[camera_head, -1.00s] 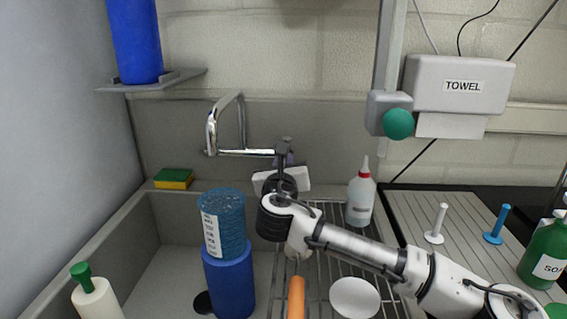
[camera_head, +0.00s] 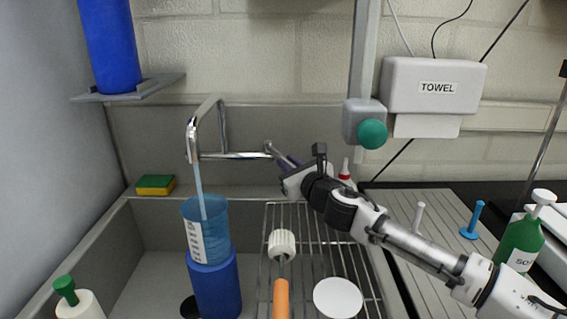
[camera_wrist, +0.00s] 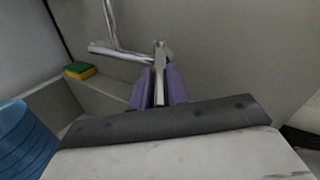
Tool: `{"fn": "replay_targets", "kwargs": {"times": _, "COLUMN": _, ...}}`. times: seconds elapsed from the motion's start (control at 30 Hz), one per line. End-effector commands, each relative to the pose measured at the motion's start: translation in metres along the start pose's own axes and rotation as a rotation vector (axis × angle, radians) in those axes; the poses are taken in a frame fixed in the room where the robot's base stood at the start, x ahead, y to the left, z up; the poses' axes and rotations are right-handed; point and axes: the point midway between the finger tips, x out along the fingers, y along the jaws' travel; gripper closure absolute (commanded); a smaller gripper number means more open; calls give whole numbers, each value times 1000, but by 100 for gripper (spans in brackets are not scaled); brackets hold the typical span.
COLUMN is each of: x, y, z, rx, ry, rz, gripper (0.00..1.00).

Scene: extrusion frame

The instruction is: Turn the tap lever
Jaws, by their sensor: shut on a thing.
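The chrome tap (camera_head: 205,130) is mounted on the back wall of the sink. A pale blue stream of water runs from its spout into the blue ribbed container (camera_head: 206,230), which stands on a darker blue cylinder (camera_head: 215,287). The tap lever (camera_head: 277,152) is at the tap's right end, tilted down to the right. My gripper (camera_head: 287,162) is at the lever with its purple fingers. In the wrist view, the fingers (camera_wrist: 158,88) are shut on the lever (camera_wrist: 159,62), one on each side. The lever's lower end is hidden by the gripper.
A yellow-green sponge (camera_head: 155,185) sits on the sink's back ledge. A green soap bottle (camera_head: 519,240) stands right.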

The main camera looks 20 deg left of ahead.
Motion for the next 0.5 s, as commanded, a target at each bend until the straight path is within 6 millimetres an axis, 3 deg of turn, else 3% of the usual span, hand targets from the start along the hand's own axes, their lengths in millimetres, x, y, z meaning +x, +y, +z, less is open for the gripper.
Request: {"fn": "replay_targets", "kwargs": {"times": 0.5, "x": 0, "y": -4, "z": 0, "rx": 0, "ry": -8, "rz": 34, "gripper": 100}}
